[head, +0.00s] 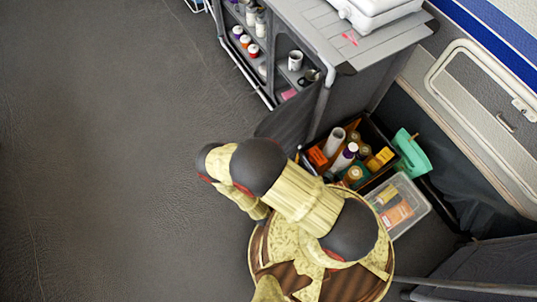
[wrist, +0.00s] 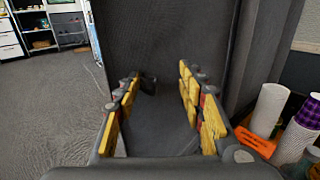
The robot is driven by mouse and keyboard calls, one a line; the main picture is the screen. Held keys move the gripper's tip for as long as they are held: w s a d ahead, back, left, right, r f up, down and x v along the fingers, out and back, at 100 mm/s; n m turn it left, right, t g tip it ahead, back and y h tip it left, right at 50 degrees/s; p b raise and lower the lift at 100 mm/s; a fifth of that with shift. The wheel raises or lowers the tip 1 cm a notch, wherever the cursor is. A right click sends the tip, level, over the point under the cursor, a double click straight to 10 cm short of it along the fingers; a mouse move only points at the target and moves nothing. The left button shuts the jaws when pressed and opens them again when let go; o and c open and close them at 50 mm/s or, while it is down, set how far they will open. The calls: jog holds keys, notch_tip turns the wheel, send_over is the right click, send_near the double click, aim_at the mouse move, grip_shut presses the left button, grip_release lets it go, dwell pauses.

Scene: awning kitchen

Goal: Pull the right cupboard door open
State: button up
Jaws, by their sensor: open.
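The right cupboard door (head: 292,118) is a dark grey panel at the right end of the grey cabinet (head: 345,95). In the head view it stands out from the cabinet's front, partly covered by my arm. In the wrist view the dark door panel (wrist: 165,35) fills the middle, ahead of my gripper. My gripper (wrist: 160,75) is open, with its yellow-padded fingers apart. A small dark piece, perhaps a handle, shows near the left fingertip; I cannot tell whether they touch.
Open shelves (head: 262,45) hold jars and cups. The grey floor (head: 100,150) at left is clear.

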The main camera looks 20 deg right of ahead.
jog(key=shift+o, duration=0.6)
jog(key=shift+s+d+f+h, duration=0.1)
jog(key=shift+s+d+h, duration=0.2)
jog(key=shift+d, duration=0.55)
jog(key=shift+w+a, duration=0.1)
jog(key=shift+a, duration=0.15)
jog(key=shift+c, duration=0.9)
jog(key=shift+w+a+r, duration=0.1)
jog(key=shift+r, duration=0.55)
jog(key=r, duration=0.9)
jog(key=shift+w+a, duration=0.1)
jog(key=shift+a, duration=0.1)
jog(key=shift+c, duration=0.5)
jog(key=shift+f, duration=0.1)
